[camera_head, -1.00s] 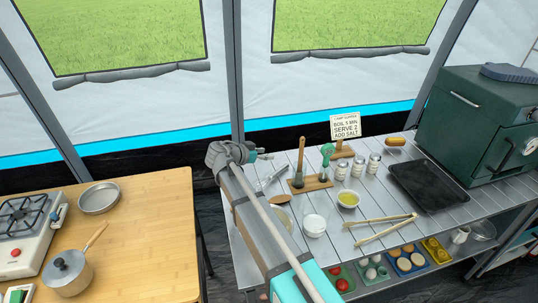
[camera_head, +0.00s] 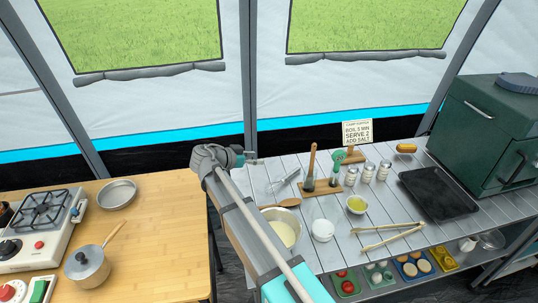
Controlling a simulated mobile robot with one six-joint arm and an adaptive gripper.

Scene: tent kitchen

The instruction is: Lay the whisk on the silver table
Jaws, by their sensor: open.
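The silver table (camera_head: 404,213) is the slatted metal table on the right. My gripper (camera_head: 254,158) is at the end of my arm, above or just beyond the table's left end in the picture. It is small in view, and I see nothing held in it. A thin grey metal utensil (camera_head: 288,179) lies on the table to the right of my gripper. I cannot tell whether it is the whisk. No whisk is clearly recognisable. My arm hides part of the table's left end.
A cream-filled bowl (camera_head: 283,239), a white cup (camera_head: 323,231), tongs (camera_head: 390,238), a utensil holder (camera_head: 321,189) and a black tray (camera_head: 437,194) occupy the silver table. A wooden table (camera_head: 160,240) with a stove (camera_head: 38,222) and pans stands left, across a gap.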

